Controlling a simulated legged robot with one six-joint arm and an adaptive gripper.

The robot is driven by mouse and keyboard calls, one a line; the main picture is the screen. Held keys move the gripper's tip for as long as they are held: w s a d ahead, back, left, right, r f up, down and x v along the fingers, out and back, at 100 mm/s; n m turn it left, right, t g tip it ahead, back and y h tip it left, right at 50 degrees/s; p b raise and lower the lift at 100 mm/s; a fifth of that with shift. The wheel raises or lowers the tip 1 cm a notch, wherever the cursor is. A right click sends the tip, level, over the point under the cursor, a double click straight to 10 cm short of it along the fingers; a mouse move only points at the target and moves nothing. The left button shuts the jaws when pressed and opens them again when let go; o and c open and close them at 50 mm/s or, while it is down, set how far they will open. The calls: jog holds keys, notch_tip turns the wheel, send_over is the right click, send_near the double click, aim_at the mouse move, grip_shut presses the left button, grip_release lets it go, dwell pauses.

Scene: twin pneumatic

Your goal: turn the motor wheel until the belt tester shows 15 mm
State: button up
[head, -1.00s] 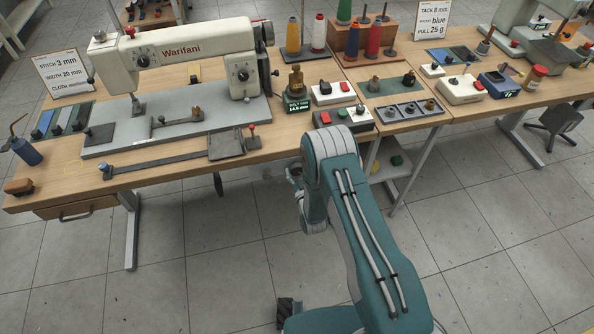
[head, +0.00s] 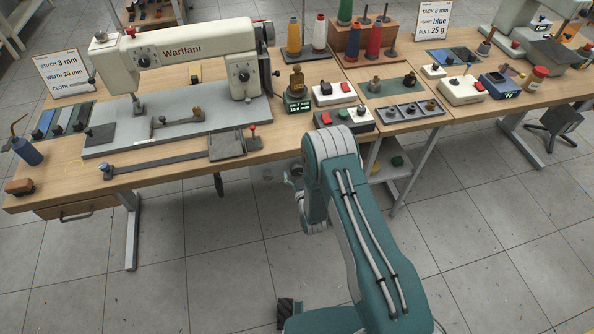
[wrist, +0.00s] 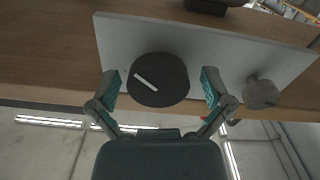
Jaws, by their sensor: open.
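The belt tester (head: 298,103) is a small dark box with a green lit display on the table, right of the sewing machine. Its tiny digits appear to read 15.0 mm. The motor wheel (wrist: 158,80) is a dark round knob with a white line mark, on a pale plate (wrist: 220,50) in the wrist view. My gripper (wrist: 159,82) is open, with one teal-padded finger on each side of the wheel. Small gaps show between the pads and the wheel. In the head view my arm reaches to the table's front edge, and the gripper and wheel are not clearly seen there.
A grey round knob (wrist: 262,93) sits right of the wheel on the same plate. The sewing machine (head: 180,55) stands on the table (head: 75,172). A control box with red and green buttons (head: 343,118) is near the front edge. The floor in front is clear.

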jog(key=shift+s, duration=0.1)
jog(key=v, duration=1.1)
jog(key=shift+s, duration=0.35)
jog(key=shift+d, duration=0.1)
jog(key=w+d+r+m+g+h, duration=0.1)
jog(key=w+r, duration=0.3)
jog(key=r, duration=0.3)
jog(key=w+d+r+g+h, duration=0.1)
jog(key=w+r+g, duration=0.1)
jog(key=w+r, duration=0.35)
jog(key=s+d+r+m+g+h, duration=0.1)
jog(key=d+r, duration=0.1)
jog(key=r, duration=0.5)
jog(key=s+d+r+m+g, duration=0.1)
jog(key=s+d+r+g, duration=0.1)
jog(key=r, duration=0.5)
jog(key=s+d+r+m+g+h, duration=0.15)
jog(key=s+d+r, duration=0.25)
jog(key=s+r, duration=0.65)
jog(key=s+d+r+g, duration=0.2)
jog(key=s, duration=0.7)
jog(key=s+d+r+g, duration=0.1)
jog(key=s+r+g, duration=0.1)
jog(key=s, duration=0.7)
jog(key=shift+s+d+m, duration=0.35)
jog(key=shift+d+m, duration=0.05)
jog(key=shift+m, duration=0.05)
